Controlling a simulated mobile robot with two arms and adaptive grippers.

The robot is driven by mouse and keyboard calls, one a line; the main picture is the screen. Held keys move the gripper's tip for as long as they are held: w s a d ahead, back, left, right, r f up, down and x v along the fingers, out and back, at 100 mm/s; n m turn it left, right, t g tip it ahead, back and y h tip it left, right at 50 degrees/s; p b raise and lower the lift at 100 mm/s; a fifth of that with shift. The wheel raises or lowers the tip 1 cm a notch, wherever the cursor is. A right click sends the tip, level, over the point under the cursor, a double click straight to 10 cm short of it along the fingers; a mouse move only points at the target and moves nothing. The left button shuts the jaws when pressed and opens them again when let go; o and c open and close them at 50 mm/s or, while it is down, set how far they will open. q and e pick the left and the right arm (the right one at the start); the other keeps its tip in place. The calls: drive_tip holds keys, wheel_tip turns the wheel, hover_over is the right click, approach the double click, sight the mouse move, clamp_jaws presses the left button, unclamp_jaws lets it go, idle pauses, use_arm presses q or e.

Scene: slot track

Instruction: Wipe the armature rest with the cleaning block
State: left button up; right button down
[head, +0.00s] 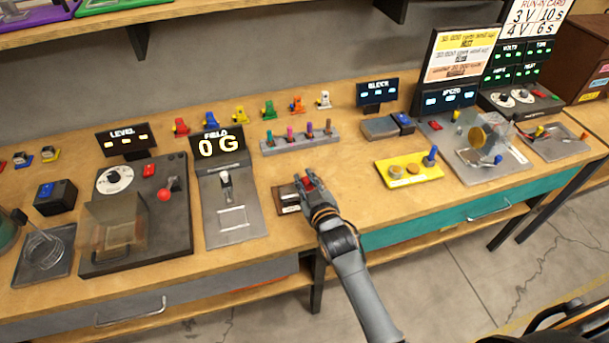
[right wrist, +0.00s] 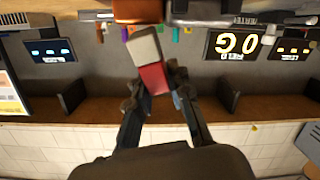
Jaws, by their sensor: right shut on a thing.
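My right gripper (head: 307,185) is over the bench front, just right of the FIELD unit. It is shut on the cleaning block, a small block with a red part (right wrist: 153,79) and a pale grey part (right wrist: 145,45). In the head view only a little of its red shows between the fingers. A low dark brown stand (head: 288,200) with a pale label lies beside and under the gripper; it may be the armature rest, partly hidden by the hand. I cannot tell whether the block touches it. My left gripper is not in view.
The FIELD unit (head: 229,210) reads 0 G and stands close on the left. Behind is a grey rack (head: 299,140) with several coloured pegs. A yellow tray (head: 408,171) stands to the right. Bare wood lies between the stand and that tray.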

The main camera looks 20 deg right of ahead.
wheel_tip(320, 180, up, 6)
drive_tip(key=p, duration=0.6)
wheel_tip(320, 180, up, 3)
drive_tip(key=p, duration=0.3)
drive_tip(key=shift+r, duration=0.1)
drive_tip(key=shift+d+f, duration=0.1)
drive_tip(key=shift+f, duration=0.15)
idle(0.5)
drive_tip(key=shift+d+f, duration=0.1)
drive_tip(key=shift+f, duration=0.15)
drive_tip(key=shift+d+f+b, duration=0.4)
drive_tip(key=shift+f+b, duration=0.2)
